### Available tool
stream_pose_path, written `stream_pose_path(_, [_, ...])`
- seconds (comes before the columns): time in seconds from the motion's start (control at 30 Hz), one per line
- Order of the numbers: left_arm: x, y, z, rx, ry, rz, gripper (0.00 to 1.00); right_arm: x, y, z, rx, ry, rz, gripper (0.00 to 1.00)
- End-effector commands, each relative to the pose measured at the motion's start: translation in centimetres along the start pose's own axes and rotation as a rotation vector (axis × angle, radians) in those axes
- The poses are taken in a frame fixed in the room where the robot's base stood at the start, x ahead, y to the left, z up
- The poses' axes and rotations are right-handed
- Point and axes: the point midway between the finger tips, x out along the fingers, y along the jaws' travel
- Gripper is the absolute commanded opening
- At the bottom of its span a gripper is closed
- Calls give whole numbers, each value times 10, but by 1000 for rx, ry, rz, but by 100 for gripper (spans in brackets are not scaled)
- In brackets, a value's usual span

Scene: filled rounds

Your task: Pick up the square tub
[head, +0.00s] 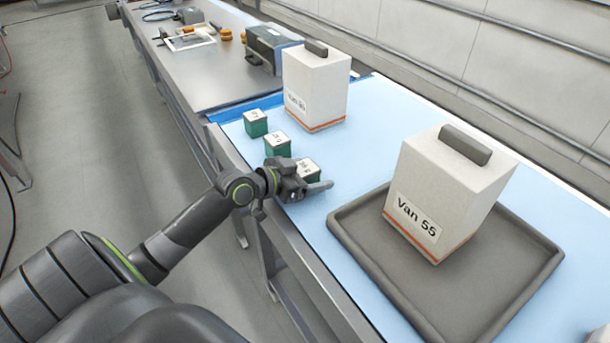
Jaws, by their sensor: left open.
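Three small square green tubs with white labelled tops stand in a slanting row along the near edge of the light blue table top: a far one (255,123), a middle one (277,144) and a near one (308,169). My left gripper (314,187) is open, right at the near tub and in front of it in the picture. It hides the lower part of that tub, so I cannot tell whether the fingers are around it or touch it. My right gripper is not in view.
A large white box marked "Van 55" (443,185) stands in a dark grey tray (500,290) on the right. A similar white box (316,88) stands behind the tubs. A metal bench (215,75) with a dark case (270,45) lies beyond. The blue surface (365,130) between the boxes is clear.

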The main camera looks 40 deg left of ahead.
Motion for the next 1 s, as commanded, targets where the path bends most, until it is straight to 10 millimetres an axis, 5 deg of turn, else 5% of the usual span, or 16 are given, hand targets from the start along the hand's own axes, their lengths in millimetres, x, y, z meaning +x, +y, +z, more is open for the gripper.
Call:
stream_pose_path(0.1, [0,0,0,0,0,0,74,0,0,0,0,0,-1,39])
stream_pose_path(0.47, [0,0,0,0,0,0,27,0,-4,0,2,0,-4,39])
stream_pose_path(0.77, [-2,0,-6,3,2,0,26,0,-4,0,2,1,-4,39])
stream_pose_path(1.0, [-14,0,-44,9,2,0,26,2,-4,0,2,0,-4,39])
